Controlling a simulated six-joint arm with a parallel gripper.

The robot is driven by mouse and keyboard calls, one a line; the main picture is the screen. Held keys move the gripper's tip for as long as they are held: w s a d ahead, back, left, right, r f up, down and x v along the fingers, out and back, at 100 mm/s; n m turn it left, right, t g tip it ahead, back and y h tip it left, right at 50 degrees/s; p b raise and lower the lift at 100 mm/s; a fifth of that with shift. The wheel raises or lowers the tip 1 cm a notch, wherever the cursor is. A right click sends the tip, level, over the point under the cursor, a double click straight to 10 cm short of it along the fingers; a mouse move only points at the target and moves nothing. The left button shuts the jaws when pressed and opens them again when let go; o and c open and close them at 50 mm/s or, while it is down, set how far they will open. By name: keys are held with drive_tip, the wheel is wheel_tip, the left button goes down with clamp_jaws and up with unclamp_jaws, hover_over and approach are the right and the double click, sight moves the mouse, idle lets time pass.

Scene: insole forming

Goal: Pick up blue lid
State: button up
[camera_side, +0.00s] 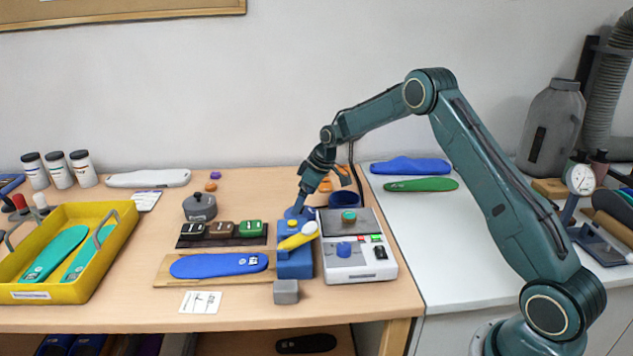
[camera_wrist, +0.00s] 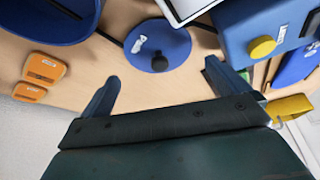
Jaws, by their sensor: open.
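The blue lid (camera_wrist: 140,42) is a round disc with a dark knob and a white label. It lies flat on the wooden table in the wrist view. In the side view the lid (camera_side: 292,213) is partly hidden behind my gripper and the blue block. My gripper (camera_wrist: 162,72) is open and empty, with its two dark blue fingers spread on either side of the knob as seen in the wrist view. In the side view my gripper (camera_side: 300,203) points down at the lid. The height gap between fingertips and lid is hard to tell.
A blue bowl (camera_side: 345,200) and a grey-white device (camera_side: 358,268) stand right of the lid. A blue block (camera_side: 295,265) with a yellow piece stands in front. Orange blocks (camera_wrist: 42,68) lie near the bowl. A grey pot (camera_side: 200,208) stands to the left.

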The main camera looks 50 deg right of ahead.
sight(301, 211)
drive_tip(key=shift+x, duration=1.95)
drive_tip(key=c, duration=0.7)
